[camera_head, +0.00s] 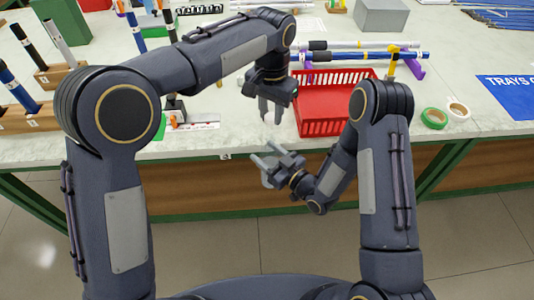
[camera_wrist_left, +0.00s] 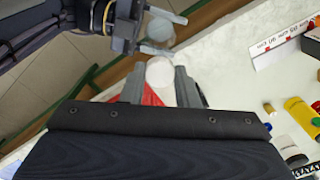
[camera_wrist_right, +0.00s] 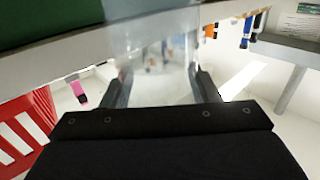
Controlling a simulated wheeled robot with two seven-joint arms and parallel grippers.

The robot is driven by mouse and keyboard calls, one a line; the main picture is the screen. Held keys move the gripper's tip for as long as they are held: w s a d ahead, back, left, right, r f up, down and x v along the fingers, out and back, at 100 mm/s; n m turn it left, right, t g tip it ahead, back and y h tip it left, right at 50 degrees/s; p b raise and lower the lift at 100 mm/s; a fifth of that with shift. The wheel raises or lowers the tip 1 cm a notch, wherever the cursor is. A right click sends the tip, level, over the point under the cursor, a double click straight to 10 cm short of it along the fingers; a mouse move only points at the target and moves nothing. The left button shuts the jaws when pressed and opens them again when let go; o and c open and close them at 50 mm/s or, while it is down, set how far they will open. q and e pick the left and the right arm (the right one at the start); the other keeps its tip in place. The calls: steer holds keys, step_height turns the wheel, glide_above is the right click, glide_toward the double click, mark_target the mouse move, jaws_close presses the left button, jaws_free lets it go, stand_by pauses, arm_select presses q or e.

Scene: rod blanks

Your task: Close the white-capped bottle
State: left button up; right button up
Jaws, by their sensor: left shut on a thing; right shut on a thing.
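My left gripper is higher than my right one. The bottle's mouth is hard to make out.
The red basket (camera_head: 325,122) stands on the table (camera_head: 225,130) behind my grippers. A rack holds rods (camera_head: 350,56) behind it. Green tape (camera_head: 434,118) lies at right; wooden blocks with rods (camera_head: 30,120) stand at left.

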mark_target(270, 137)
arm_select(q)
steer(key=shift+f, duration=2)
steer(key=shift+f, duration=0.9)
steer(key=shift+f, duration=0.55)
